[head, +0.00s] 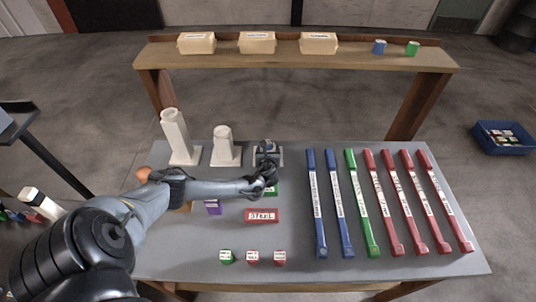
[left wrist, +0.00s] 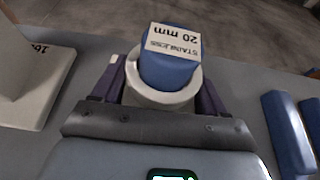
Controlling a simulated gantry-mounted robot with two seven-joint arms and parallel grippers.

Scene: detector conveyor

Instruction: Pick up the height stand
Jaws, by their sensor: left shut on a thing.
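Three white height stands are at the back of the grey table: a tall one (head: 176,138), a medium one (head: 225,147) and a short one (head: 278,155). My left gripper (head: 267,170) is at the short stand and partly covers it in the head view. In the left wrist view its purple fingers are shut on the white stand (left wrist: 160,98), one on each side. A blue block (left wrist: 168,72) labelled "STAINLESS 20 mm" sits on top of this stand. Whether the stand's base touches the table is hidden. My right gripper is not in view.
Several coloured bars (head: 350,200) lie at the right of the table. A red labelled block (head: 262,215), a purple block (head: 213,207) and small cubes (head: 253,257) lie in front. Behind is a wooden shelf (head: 290,55) with cream boxes. A blue bin (head: 505,148) is at the far right.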

